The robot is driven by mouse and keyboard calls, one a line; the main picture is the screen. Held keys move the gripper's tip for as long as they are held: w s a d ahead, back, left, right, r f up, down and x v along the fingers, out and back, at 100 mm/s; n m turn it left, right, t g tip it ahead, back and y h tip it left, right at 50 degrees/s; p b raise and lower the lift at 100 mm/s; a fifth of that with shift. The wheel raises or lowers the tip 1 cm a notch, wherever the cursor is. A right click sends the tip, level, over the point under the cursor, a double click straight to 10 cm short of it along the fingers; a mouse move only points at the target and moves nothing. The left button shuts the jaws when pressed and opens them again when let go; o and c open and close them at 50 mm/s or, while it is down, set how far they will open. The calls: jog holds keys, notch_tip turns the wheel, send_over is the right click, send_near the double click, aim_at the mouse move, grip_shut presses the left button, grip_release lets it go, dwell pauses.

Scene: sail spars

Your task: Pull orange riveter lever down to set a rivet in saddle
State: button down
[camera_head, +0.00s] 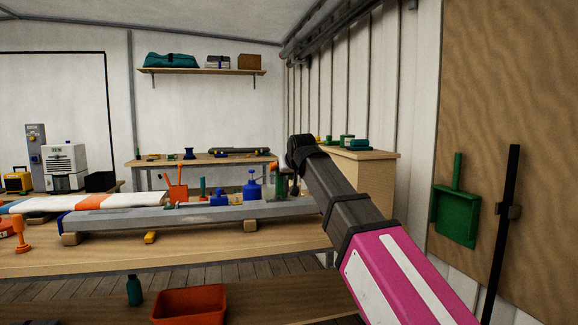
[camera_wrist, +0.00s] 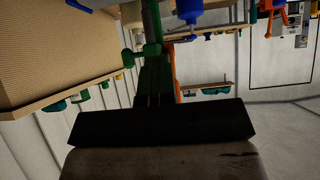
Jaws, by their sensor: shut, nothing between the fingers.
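The green riveter (camera_head: 283,183) stands at the right end of the grey spar (camera_head: 190,216) on the bench, partly behind my arm. My gripper (camera_wrist: 153,62) is shut and empty. Whether it touches the lever cannot be told. The saddle and rivet cannot be made out.
An orange bin (camera_head: 188,305) sits low in front. A wooden cabinet (camera_head: 365,172) is behind my arm at right. A green dustpan (camera_head: 457,215) hangs on the right wall.

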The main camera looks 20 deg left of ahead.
jog(key=shift+s+f, duration=0.1)
jog(key=shift+f, duration=1.3)
jog(key=f, duration=0.3)
jog(key=shift+s+d+f, duration=0.15)
jog(key=shift+s+d, duration=0.1)
notch_tip(320, 180, up, 8)
jog(key=w+a, duration=0.1)
jog(key=w, duration=0.1)
jog(key=shift+w+a, duration=0.2)
jog(key=shift+a, duration=0.05)
